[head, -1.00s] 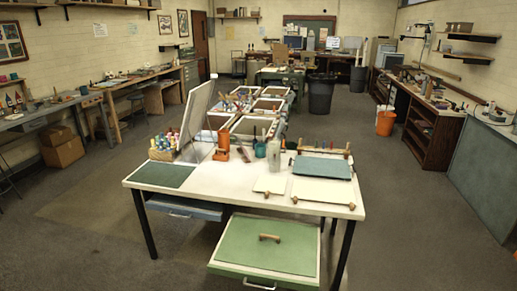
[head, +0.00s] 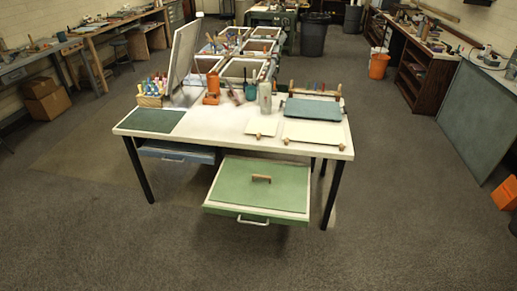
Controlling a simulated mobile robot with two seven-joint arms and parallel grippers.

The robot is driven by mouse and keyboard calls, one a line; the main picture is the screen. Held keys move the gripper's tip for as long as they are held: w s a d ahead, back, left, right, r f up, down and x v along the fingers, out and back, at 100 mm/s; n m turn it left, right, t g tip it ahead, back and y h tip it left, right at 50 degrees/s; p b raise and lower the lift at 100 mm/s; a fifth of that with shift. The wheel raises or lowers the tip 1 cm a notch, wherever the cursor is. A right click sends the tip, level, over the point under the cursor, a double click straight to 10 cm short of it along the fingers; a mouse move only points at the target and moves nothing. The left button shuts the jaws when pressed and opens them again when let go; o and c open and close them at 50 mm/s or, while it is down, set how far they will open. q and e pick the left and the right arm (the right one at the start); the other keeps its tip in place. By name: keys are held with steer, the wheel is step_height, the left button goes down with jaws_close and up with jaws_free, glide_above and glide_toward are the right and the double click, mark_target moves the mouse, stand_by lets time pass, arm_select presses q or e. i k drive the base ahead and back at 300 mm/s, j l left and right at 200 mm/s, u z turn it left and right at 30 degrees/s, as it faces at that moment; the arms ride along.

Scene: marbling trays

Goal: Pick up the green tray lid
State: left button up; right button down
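The green tray lid (head: 240,184) is a flat green panel with a small brown handle (head: 261,178) in its middle. It lies on a pale-edged green tray (head: 230,212) below the front of the white table. The tray has a metal pull (head: 253,220) on its front side and sticks out towards me. Neither of my grippers shows in the head view.
The white table (head: 215,125) holds a bottle rack (head: 150,93), an orange bottle (head: 211,87), a grey container (head: 265,96) and pale boards. A blue drawer (head: 178,152) sits under its left side. The floor (head: 130,245) before the table is clear.

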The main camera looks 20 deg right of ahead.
mark_target(279, 186)
steer(key=i+l+u, duration=0.1)
steer(key=u, duration=0.35)
steer(key=l+u, duration=0.4)
steer(key=i+l+u, duration=0.2)
steer(key=l, duration=0.35)
steer(key=l+u, duration=0.15)
steer(key=l, duration=0.35)
steer(key=k, duration=0.05)
